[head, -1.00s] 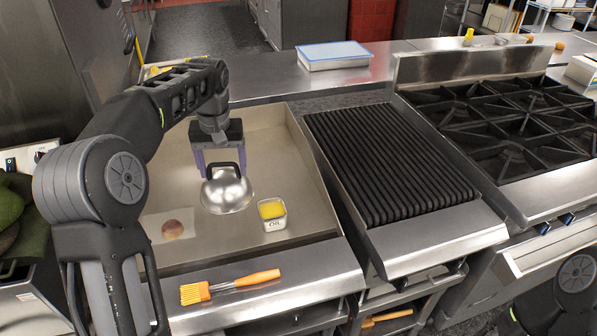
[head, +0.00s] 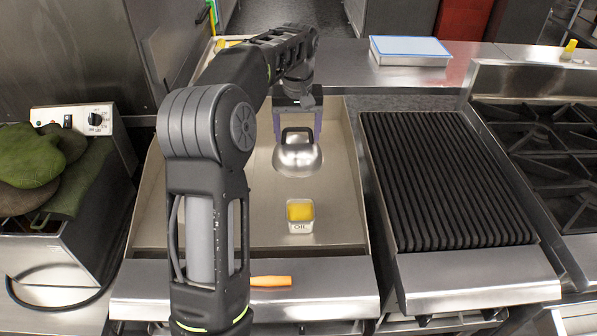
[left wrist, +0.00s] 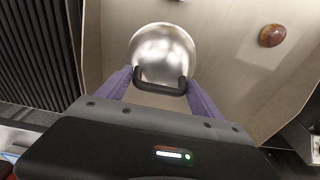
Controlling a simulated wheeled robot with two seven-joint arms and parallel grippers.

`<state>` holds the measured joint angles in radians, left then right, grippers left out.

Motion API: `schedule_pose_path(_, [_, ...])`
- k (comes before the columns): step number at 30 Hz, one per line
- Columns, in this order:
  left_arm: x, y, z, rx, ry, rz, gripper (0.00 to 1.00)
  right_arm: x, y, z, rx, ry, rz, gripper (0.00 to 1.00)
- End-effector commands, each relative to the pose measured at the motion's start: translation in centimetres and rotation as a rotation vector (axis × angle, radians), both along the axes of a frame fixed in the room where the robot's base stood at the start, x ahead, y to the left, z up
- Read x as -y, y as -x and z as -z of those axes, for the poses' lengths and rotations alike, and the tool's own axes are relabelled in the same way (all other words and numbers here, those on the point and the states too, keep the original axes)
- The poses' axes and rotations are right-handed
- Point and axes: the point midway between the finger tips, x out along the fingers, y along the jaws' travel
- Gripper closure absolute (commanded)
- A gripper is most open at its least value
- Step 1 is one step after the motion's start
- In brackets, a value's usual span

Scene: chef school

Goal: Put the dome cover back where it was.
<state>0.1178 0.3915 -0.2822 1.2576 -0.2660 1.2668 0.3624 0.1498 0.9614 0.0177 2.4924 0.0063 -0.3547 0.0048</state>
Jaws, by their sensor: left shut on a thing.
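The dome cover (head: 298,160) is a shiny steel dome with a black loop handle. My left gripper (head: 298,128) is above it, with its purple fingers at either side of the handle, shut on it. The dome appears upright over the griddle (head: 265,200), behind the oil tub; I cannot tell whether its rim touches the surface. In the left wrist view the dome (left wrist: 163,50) shows beyond the gripper (left wrist: 160,84), with the handle between the fingers. My right gripper is not in view.
The oil tub (head: 300,216) stands near the griddle front. A brown round item (left wrist: 272,35) lies on the griddle. An orange-handled brush (head: 270,281) is on the front ledge, partly hidden by my arm. A ridged grill (head: 440,180) is right, a blue-lidded container (head: 410,50) behind.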

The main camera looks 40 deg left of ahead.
Motion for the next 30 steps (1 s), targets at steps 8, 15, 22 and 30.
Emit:
schedule_pose_path(8, [0.0,0.1,4.5,-0.001,0.000,0.000,0.97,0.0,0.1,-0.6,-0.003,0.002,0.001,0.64])
schedule_pose_path(15, [0.0,0.0,5.0,0.001,-0.001,-0.001,0.97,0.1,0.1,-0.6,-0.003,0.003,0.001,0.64])
schedule_pose_path(22, [0.0,0.1,6.1,-0.002,0.001,-0.001,0.97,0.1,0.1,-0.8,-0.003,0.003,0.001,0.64])
schedule_pose_path(30, [0.0,0.0,8.8,0.001,-0.001,-0.001,0.97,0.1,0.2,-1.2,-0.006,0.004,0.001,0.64])
